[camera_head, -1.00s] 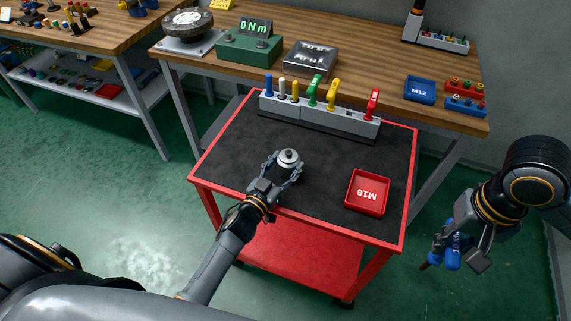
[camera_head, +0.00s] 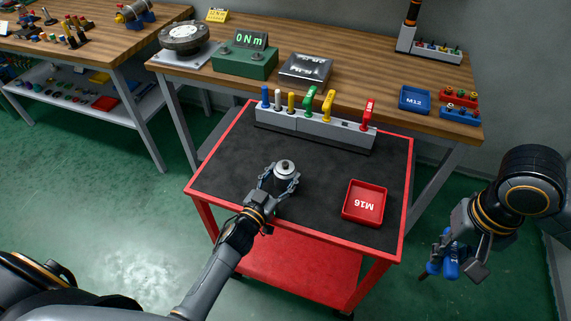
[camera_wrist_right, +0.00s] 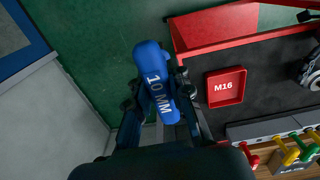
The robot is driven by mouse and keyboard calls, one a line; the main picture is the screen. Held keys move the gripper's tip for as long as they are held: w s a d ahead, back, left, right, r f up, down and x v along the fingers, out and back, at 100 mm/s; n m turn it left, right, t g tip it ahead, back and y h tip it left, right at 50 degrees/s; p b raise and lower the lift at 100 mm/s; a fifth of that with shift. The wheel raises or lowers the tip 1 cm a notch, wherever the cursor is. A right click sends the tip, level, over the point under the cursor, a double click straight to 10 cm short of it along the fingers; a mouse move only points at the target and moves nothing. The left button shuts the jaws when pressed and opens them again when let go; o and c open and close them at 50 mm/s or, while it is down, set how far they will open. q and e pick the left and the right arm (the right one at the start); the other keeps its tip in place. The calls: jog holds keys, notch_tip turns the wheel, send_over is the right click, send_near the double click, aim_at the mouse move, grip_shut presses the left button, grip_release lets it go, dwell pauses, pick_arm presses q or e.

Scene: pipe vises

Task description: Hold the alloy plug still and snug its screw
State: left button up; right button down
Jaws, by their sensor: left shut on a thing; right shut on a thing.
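The alloy plug (camera_head: 284,169) is a silvery round piece with a small dark top, upright on the black mat of the red cart. My left gripper (camera_head: 278,181) is shut around its sides from the front. My right gripper (camera_head: 456,262) is off the cart's right side, above the floor. It is shut on a blue tool (camera_head: 447,265) marked "10 MM", which shows large in the right wrist view (camera_wrist_right: 157,82). The tool's dark tip points down and left in the head view. The plug's screw is too small to make out clearly.
A grey rack (camera_head: 315,129) with several coloured tools stands at the cart's back. A red M16 tray (camera_head: 365,203) lies right of the plug. On the bench behind are a green "0 Nm" display (camera_head: 245,58), a metal box (camera_head: 306,70) and a blue M12 tray (camera_head: 415,99).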

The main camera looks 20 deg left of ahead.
dwell(0.3)
pick_arm(q)
jog(key=o, duration=1.6)
